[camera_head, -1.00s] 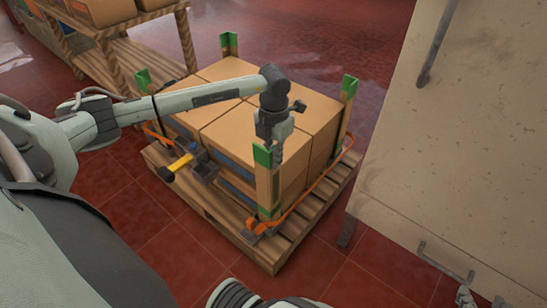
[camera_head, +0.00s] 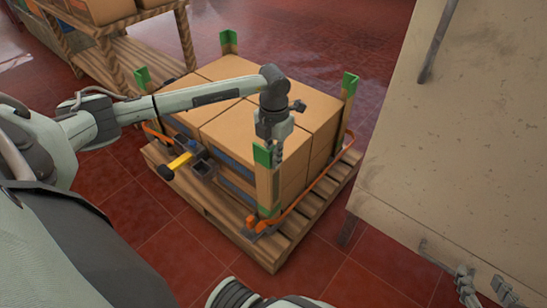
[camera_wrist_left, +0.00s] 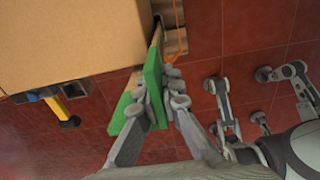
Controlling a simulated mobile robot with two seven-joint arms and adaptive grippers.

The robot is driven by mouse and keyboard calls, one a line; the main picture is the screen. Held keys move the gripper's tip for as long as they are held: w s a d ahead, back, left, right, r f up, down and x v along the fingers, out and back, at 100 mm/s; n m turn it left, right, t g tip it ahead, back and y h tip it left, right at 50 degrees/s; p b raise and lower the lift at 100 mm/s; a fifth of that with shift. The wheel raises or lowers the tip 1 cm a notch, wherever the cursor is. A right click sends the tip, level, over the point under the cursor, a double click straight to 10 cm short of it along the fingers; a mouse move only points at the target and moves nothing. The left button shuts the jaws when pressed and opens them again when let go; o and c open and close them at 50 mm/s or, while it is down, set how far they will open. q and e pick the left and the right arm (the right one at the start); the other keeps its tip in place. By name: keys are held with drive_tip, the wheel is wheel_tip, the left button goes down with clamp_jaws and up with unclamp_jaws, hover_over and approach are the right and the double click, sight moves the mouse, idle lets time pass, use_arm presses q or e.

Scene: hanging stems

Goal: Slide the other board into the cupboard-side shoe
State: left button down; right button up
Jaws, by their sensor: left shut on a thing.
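My left gripper (camera_head: 277,150) is shut on the green-topped corner board (camera_head: 266,185) at the near corner of the boxes, facing the cupboard. In the left wrist view my left gripper (camera_wrist_left: 161,93) closes on the board's green end (camera_wrist_left: 152,88). The board stands about upright against the boxes. Its lower end meets the grey shoe (camera_head: 262,232) with orange fittings on the pallet; I cannot tell how deep it sits. The shoe also shows in the left wrist view (camera_wrist_left: 175,43). My right gripper (camera_head: 445,268) looks open and empty by the cupboard's lower handle.
The stacked boxes (camera_head: 220,100) stand on a wooden pallet (camera_head: 280,252). Other green-topped boards (camera_head: 348,88) stand at its other corners. An orange strap (camera_head: 318,182) runs around, with a yellow-handled buckle (camera_head: 180,162). The beige cupboard (camera_head: 470,150) is close at right; a wooden rack (camera_head: 150,60) stands behind left.

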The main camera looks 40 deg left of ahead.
use_arm(q)
drive_tip(key=shift+f+b, duration=0.4)
drive_tip(key=shift+f, duration=0.2)
idle(0.3)
drive_tip(key=c, duration=1.6)
unclamp_jaws()
wheel_tip(320, 180, up, 12)
drive_tip(key=shift+f, duration=0.25)
drive_tip(key=shift+r, duration=0.35)
